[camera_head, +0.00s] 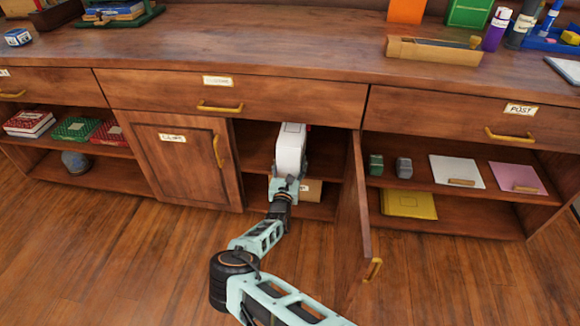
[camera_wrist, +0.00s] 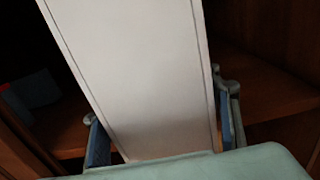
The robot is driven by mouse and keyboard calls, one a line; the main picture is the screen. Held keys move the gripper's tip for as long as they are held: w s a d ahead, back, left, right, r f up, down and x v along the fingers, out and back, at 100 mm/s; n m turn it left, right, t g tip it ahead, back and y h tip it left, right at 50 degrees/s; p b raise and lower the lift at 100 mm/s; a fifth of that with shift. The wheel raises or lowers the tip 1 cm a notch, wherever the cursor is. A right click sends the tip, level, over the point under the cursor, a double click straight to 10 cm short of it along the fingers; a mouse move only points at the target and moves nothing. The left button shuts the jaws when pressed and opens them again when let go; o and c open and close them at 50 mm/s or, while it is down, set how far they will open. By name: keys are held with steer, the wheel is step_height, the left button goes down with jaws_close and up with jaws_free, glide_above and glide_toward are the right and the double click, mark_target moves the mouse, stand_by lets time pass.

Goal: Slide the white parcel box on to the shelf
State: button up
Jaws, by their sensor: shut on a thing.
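The white parcel box (camera_head: 291,148) is at the opening of the middle cupboard, in front of its upper shelf (camera_head: 258,150). My gripper (camera_head: 287,180) is shut on the box from the near side. In the wrist view the white box (camera_wrist: 140,70) fills the middle, with the blue finger pads of my gripper (camera_wrist: 160,142) on both sides of its near end. The box's far end points into the cupboard. Whether its underside touches the shelf is hidden.
The cupboard's open door (camera_head: 355,200) stands out to the right of my gripper. A closed door (camera_head: 180,160) is to the left. A brown box (camera_head: 311,190) sits on the lower level, partly behind my gripper. A drawer (camera_head: 235,105) runs above the opening.

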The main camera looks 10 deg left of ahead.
steer(key=shift+w+a, duration=0.15)
steer(key=shift+w, duration=2.2)
steer(key=shift+w+a, duration=0.1)
steer(key=shift+w, duration=2.25)
steer(key=o, duration=1.6)
steer(key=shift+c, duration=0.2)
steer(key=shift+f, duration=0.1)
steer(key=shift+s, duration=0.15)
